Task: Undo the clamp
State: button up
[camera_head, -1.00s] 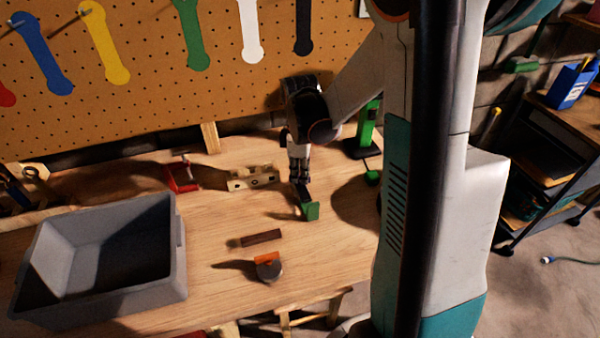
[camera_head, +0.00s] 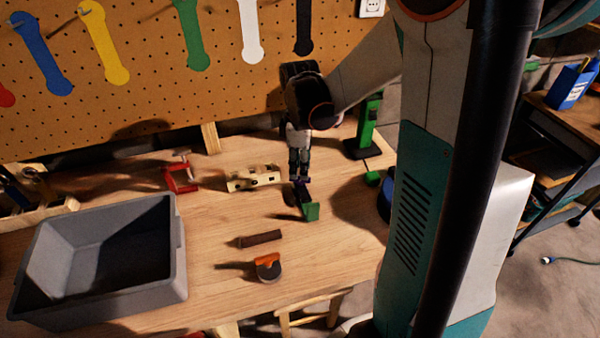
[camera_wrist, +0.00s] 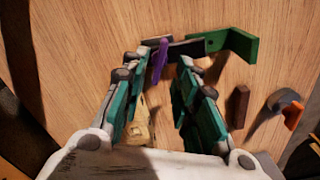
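A clamp with a green L-shaped end (camera_head: 311,211) and a dark bar lies on the workbench near the middle; its green end also shows in the wrist view (camera_wrist: 240,43). A purple piece, likely its handle (camera_wrist: 160,60), stands up at the bar's far end from the green part. My gripper (camera_head: 299,177) is over that end, pointing down. In the wrist view its fingertips (camera_wrist: 166,58) are apart, with the purple piece between them and a gap visible. Contact with the piece cannot be told.
A wooden block with holes (camera_head: 253,178) and a red vise-like tool (camera_head: 181,178) lie left of my gripper. A brown bar (camera_head: 260,239) and an orange-handled scraper (camera_head: 268,266) lie in front. A grey bin (camera_head: 178,265) fills the left. A green stand (camera_head: 367,130) is behind right.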

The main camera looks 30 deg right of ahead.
aim_at(299, 177)
notch_tip(299, 177, up, 8)
jog(key=shift+r, duration=0.2)
jog(key=shift+a, duration=0.15)
dwell(0.4)
